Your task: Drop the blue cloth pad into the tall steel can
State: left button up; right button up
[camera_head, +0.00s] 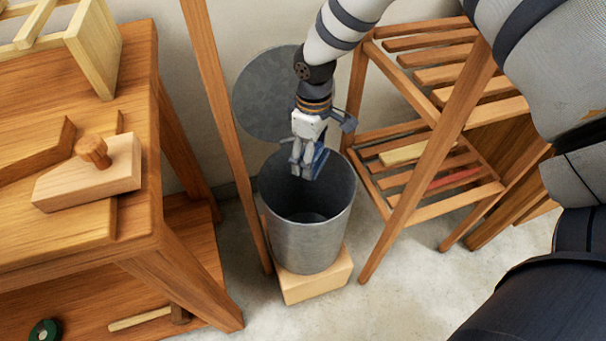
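The tall steel can (308,243) stands upright on a pale wooden block, its mouth open and facing up. My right gripper (307,168) points down over the mouth, near the far part of the rim. A small blue piece, which looks like the blue cloth pad (319,160), shows at its fingers, and the gripper looks shut on it. Most of the pad is hidden by the fingers. The part of the can's floor that shows looks empty. My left gripper is not in view.
A round grey metal lid (268,95) is behind the can. A wooden bench (75,240) stands left, with a wooden block (90,172) on top. A slatted wooden rack (430,150) stands right. A slanted wooden post (222,120) passes close left of the can.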

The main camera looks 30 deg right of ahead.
jog(key=o, duration=1.2)
notch_tip(320, 180, up, 8)
jog(key=shift+f, duration=0.25)
